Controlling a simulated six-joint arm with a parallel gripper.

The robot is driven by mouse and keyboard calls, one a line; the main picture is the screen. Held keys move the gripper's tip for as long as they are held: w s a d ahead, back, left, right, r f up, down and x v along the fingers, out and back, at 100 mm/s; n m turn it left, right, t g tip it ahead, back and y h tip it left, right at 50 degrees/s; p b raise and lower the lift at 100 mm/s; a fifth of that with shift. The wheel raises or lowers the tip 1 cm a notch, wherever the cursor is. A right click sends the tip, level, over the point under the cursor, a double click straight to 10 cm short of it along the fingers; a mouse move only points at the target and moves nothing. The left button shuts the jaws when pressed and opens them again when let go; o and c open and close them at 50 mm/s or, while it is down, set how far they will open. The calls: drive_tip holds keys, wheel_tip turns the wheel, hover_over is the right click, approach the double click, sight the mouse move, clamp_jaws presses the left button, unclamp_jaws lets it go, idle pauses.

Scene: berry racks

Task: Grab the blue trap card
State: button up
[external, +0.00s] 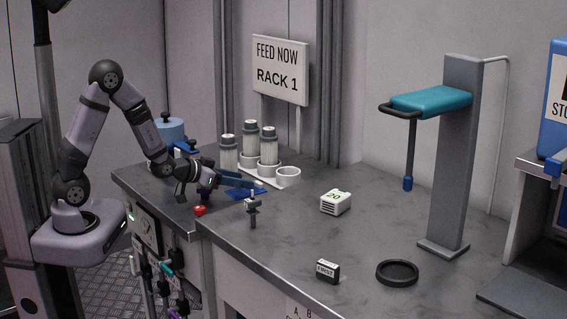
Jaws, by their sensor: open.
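A flat blue card (246,194) lies on the grey worktop, near the front of the white canister rack. It looks like the blue trap card, though I cannot read any marking on it. My gripper (236,184) reaches in from the left, low over the worktop, with its dark fingers at the card. The jaws are open. The fingers hide part of the card, and I cannot tell whether they touch it.
A white rack (286,177) with several canisters stands just behind. A small stand (252,209) and a red knob (200,210) are close in front. A white timer (335,202), a FIRST block (327,271) and a black ring (397,272) lie right. The middle worktop is clear.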

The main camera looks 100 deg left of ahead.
sight(258, 182)
drive_tip(key=shift+p+x, duration=0.4)
drive_tip(key=shift+x, duration=2.35)
drive_tip(key=shift+r, duration=0.1)
drive_tip(key=c, duration=1.1)
